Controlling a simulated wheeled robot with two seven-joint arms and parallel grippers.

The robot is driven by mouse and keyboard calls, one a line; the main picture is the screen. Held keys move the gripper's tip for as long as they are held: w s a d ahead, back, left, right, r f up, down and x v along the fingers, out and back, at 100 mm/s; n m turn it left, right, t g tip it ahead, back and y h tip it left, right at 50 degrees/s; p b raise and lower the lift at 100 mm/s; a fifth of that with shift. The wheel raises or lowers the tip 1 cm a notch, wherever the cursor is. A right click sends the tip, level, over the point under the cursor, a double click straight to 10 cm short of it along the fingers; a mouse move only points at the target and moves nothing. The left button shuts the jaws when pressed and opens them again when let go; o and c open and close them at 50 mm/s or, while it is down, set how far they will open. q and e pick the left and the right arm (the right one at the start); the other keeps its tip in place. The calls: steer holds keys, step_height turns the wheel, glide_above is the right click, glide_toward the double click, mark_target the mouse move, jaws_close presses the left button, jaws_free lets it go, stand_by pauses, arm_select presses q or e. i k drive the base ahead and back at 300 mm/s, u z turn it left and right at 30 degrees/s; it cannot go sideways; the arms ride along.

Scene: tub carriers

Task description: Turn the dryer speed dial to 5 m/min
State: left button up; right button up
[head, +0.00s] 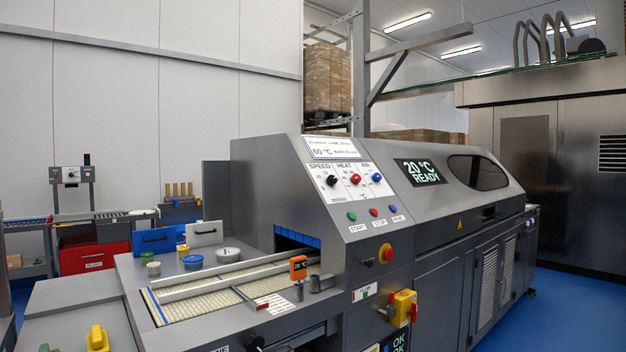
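The dryer (420,275) is a long grey metal machine across the middle of the head view. Its sloped control panel (350,190) is white and carries three dials. The speed dial (332,180) is the black knob at the left, under the word SPEED. A red dial (355,179) is under HEAT and a blue dial (377,177) is under AIR. The scale marks are too small to read, so I cannot tell the speed setting. Neither of my grippers is in view.
The display (420,172) reads 20 °C READY. Green, red and blue buttons sit below the dials, above a red stop knob (387,254). A belt (200,300) enters the dryer, with tubs (193,262) beside it. An orange gauge (298,268) stands before the opening.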

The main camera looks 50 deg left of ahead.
mark_target(331, 180)
steer(key=u, duration=0.85)
steer(key=i, duration=1.35)
steer(key=u, duration=1.2)
